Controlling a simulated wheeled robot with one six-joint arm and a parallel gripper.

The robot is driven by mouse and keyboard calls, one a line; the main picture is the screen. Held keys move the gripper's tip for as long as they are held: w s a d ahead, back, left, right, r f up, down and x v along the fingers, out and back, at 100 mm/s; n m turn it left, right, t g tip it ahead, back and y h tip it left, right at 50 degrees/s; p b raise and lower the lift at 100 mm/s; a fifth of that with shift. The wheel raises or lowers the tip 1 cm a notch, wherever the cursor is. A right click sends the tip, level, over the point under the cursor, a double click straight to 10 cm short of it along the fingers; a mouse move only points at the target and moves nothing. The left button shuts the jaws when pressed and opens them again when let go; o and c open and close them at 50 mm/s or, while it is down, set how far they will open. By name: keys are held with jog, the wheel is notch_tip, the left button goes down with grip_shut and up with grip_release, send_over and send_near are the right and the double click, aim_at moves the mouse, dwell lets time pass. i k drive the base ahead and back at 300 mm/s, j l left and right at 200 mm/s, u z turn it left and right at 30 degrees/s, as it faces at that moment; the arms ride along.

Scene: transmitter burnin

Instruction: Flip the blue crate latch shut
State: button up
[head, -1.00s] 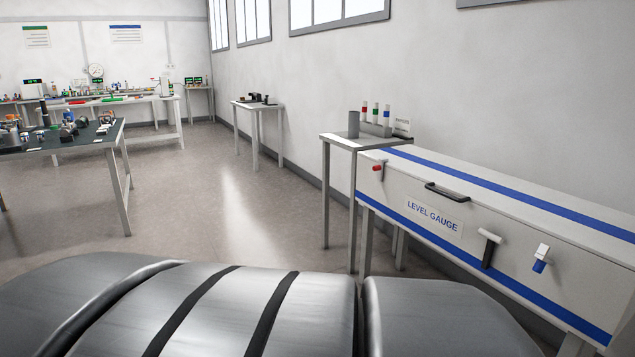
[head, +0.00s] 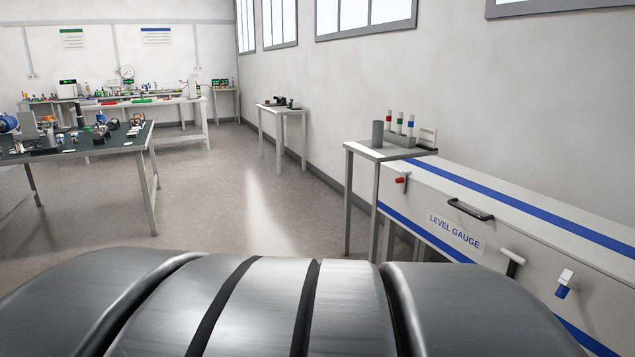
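The crate (head: 413,205) is a long white box with blue stripes and a "LEVEL GAUGE" label, at the right in the head view. A small white latch with a blue tip (head: 564,284) sits on its front face towards the right, the blue end pointing down. Further left on that face are a T-shaped handle (head: 513,258), a black carrying handle (head: 470,209) and a red-tipped fitting (head: 400,180). Whether the blue latch is fastened cannot be told from here. My gripper is not in view.
A small table (head: 359,150) with a grey cylinder and several coloured-band tubes stands beyond the crate's far end. A dark-topped workbench (head: 70,156) with parts is at the left. The floor (head: 235,190) between them is open.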

aim_at(566, 275)
jog(key=k, duration=0.1)
jog(key=i+l, duration=0.1)
jog(key=l, duration=1.65)
jog(key=i+j+u, duration=0.05)
